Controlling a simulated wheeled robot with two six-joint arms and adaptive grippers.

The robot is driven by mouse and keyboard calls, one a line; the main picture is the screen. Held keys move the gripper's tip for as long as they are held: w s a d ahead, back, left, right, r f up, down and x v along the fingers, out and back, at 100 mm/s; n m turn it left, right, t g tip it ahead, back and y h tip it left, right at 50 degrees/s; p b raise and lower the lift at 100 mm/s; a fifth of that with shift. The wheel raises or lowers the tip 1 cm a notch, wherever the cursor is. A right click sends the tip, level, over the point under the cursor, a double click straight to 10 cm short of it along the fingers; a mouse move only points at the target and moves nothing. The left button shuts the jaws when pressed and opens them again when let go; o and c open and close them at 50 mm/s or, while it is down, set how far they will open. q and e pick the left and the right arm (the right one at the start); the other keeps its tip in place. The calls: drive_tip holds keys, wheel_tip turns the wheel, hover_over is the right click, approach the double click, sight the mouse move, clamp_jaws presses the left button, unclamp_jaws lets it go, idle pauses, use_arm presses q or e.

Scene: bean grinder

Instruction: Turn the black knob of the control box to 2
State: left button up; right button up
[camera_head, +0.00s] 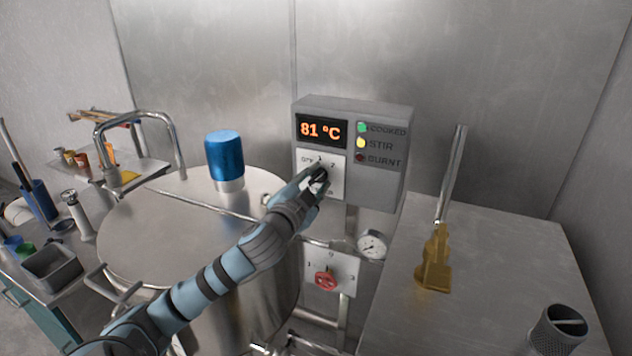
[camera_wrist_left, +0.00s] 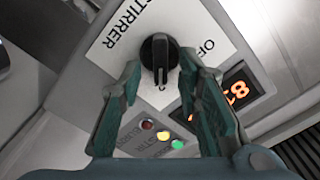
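The grey control box (camera_head: 385,182) hangs on the wall, with a lit temperature display (camera_head: 321,131) reading about 81 °C. Its black knob (camera_wrist_left: 160,55) sits on a white STIRRER plate (camera_wrist_left: 110,40); in the head view the knob (camera_head: 321,174) is partly covered. In the wrist view, a white mark on the knob faces down toward a digit that looks like 2, and OFF lies to the right. My left gripper (camera_head: 314,186) is at the knob, its fingertips (camera_wrist_left: 159,62) on either side. Contact is unclear. My right gripper is out of view.
The yellow STIR light (camera_head: 361,143) and green COOKED light (camera_head: 362,128) look bright. A large metal vessel (camera_head: 150,225) with a blue-capped cylinder (camera_head: 225,155) stands left. A brass piece (camera_head: 435,268) stands on the right counter.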

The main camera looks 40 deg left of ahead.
use_arm(q)
drive_tip(key=v, duration=0.7)
drive_tip(key=shift+s, duration=0.3)
drive_tip(key=shift+w, duration=0.15)
